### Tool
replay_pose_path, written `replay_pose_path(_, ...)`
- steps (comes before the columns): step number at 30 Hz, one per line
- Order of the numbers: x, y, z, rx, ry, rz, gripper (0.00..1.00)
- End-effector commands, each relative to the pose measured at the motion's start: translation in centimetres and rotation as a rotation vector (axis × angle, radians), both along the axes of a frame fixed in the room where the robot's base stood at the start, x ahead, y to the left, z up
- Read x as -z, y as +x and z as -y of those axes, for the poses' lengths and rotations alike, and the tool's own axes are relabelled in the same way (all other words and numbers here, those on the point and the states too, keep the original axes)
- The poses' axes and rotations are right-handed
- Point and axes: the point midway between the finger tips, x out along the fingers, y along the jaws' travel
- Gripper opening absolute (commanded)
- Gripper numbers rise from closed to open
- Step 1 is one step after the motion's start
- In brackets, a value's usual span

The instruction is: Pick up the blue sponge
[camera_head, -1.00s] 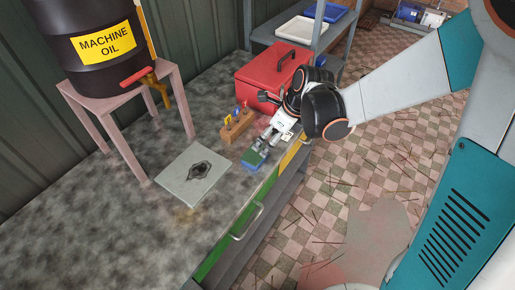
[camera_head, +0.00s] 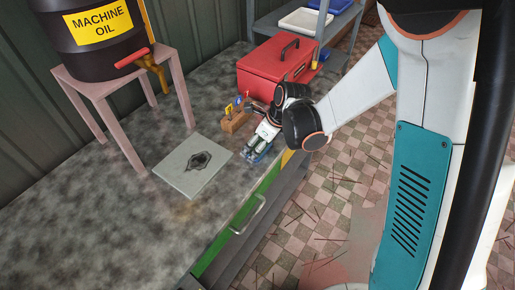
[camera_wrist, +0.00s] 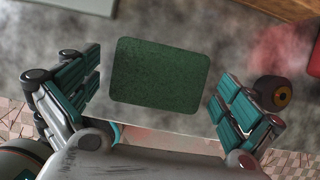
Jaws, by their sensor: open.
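The sponge shows a dark green top in the wrist view (camera_wrist: 160,75), lying flat on the workbench. In the head view a blue lower edge of it (camera_head: 250,158) shows beneath my gripper (camera_head: 260,148). My gripper is open in the wrist view (camera_wrist: 155,92), with one teal-padded finger to the left of the sponge and one to the right. A gap shows between the sponge and each finger. The fingers partly hide the sponge in the head view.
A wooden holder with tools (camera_head: 234,122) and a red toolbox (camera_head: 276,68) stand behind the sponge. The workbench's front edge (camera_head: 250,205) is close to the sponge.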

Motion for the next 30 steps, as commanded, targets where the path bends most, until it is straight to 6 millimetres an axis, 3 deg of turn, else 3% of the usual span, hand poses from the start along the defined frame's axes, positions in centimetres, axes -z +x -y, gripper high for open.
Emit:
replay_pose_path(4,-0.1,0.0,0.0,0.0,0.0,0.0,1.0)
replay_pose_path(6,-0.1,0.0,0.0,0.0,0.0,0.0,0.9)
replay_pose_path(12,-0.1,0.0,0.0,0.0,0.0,0.0,0.71)
replay_pose_path(24,-0.3,0.0,0.0,0.0,0.0,0.0,0.7)
replay_pose_path(30,-1.7,0.0,0.0,0.0,0.0,0.0,0.7)
